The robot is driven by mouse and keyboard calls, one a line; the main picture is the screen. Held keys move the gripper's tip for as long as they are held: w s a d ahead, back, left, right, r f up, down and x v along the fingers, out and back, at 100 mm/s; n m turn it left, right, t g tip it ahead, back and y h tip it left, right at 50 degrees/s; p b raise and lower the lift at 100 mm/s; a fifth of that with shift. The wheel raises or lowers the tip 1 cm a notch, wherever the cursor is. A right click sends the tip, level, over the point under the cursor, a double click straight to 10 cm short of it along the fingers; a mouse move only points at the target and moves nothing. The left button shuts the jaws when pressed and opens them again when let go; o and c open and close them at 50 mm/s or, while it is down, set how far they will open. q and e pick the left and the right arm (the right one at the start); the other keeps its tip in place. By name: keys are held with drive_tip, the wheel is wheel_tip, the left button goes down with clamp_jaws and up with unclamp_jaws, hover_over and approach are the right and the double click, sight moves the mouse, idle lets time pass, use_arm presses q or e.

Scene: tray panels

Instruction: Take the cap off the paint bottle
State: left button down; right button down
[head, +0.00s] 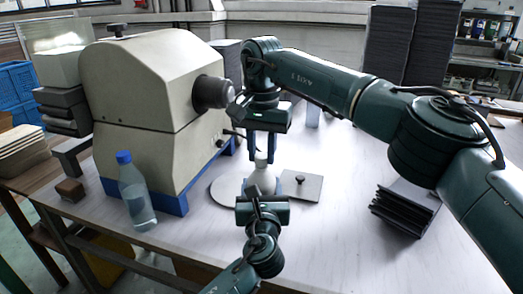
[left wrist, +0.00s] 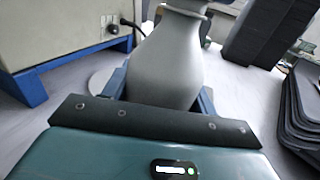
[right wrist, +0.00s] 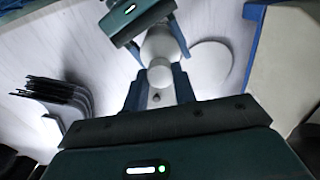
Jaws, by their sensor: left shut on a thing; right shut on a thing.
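The paint bottle (head: 262,181) is white and stands upright on the table beside the machine. Its pale cap (head: 261,158) is on top, between the blue fingers of my right gripper (head: 261,156), which reaches down from above. The right wrist view shows the round cap (right wrist: 160,75) between the fingertips, with the bottle body (right wrist: 160,45) beyond it. My left gripper (head: 262,188) comes from the front and is shut on the bottle's body. In the left wrist view the bottle (left wrist: 172,60) fills the space between the fingers. Whether cap and neck touch is hard to see.
A large beige machine (head: 150,90) stands at left, with a clear blue-capped bottle (head: 136,192) in front. A white round disc (head: 225,192) and a grey plate with a knob (head: 308,190) lie by the paint bottle. Black trays (head: 402,208) stand at right.

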sight(262, 155)
drive_tip(key=shift+r, duration=1.05)
drive_tip(key=shift+r, duration=2)
use_arm(q)
drive_tip(key=shift+c, duration=1.9)
unclamp_jaws()
